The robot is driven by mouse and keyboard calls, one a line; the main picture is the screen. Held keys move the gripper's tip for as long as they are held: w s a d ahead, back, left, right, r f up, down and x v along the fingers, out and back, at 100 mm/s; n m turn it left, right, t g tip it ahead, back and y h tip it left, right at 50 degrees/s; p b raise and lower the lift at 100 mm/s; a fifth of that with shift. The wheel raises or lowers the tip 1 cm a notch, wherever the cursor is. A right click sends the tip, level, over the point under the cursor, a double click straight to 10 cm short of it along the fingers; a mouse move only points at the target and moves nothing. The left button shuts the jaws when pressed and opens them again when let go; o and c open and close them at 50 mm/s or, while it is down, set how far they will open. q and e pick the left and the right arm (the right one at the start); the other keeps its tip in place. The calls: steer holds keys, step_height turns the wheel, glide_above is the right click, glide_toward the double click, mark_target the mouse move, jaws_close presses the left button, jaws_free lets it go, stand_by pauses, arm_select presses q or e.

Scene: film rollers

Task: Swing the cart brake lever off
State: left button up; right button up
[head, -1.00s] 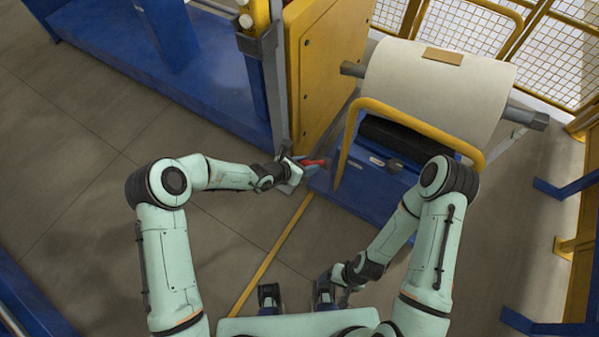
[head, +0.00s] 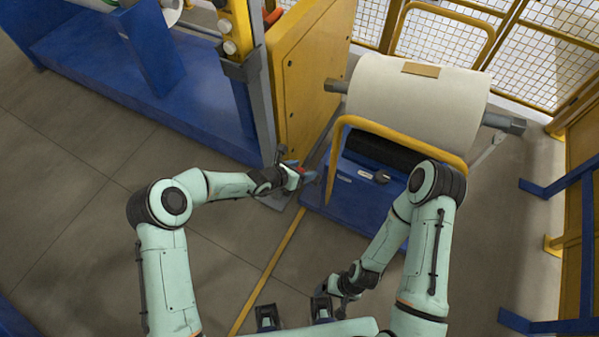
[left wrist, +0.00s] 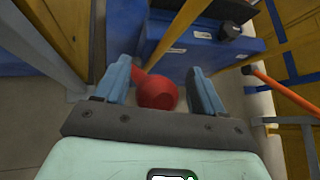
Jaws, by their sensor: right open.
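The red brake lever (head: 298,169) shows only as a small patch at my left gripper (head: 303,177), beside the left end of the blue cart (head: 345,195). In the left wrist view the lever's round red end (left wrist: 158,92) lies between the two blue fingers of my left gripper (left wrist: 160,88). It is close to the left finger, with a gap to the right finger, so the gripper is open around it. The rest of the lever is mostly hidden. My right gripper (head: 343,293) is open and low, near my base, away from the cart.
A large white roll (head: 415,105) sits above the cart, behind a yellow hoop rail (head: 400,131). A yellow cabinet (head: 308,75) and grey post stand just beyond my left gripper. Mesh fencing (head: 540,55) closes the back right. The floor at left is clear.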

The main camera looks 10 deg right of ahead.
arm_select(q)
steer(key=shift+s+a+f, duration=0.1)
steer(key=shift+a+f, duration=0.05)
steer(key=shift+s+a+r, duration=0.25)
steer(key=shift+a+r, duration=0.1)
steer(key=shift+a, duration=0.1)
steer(key=v, duration=1.2)
steer(key=shift+d+r, duration=0.1)
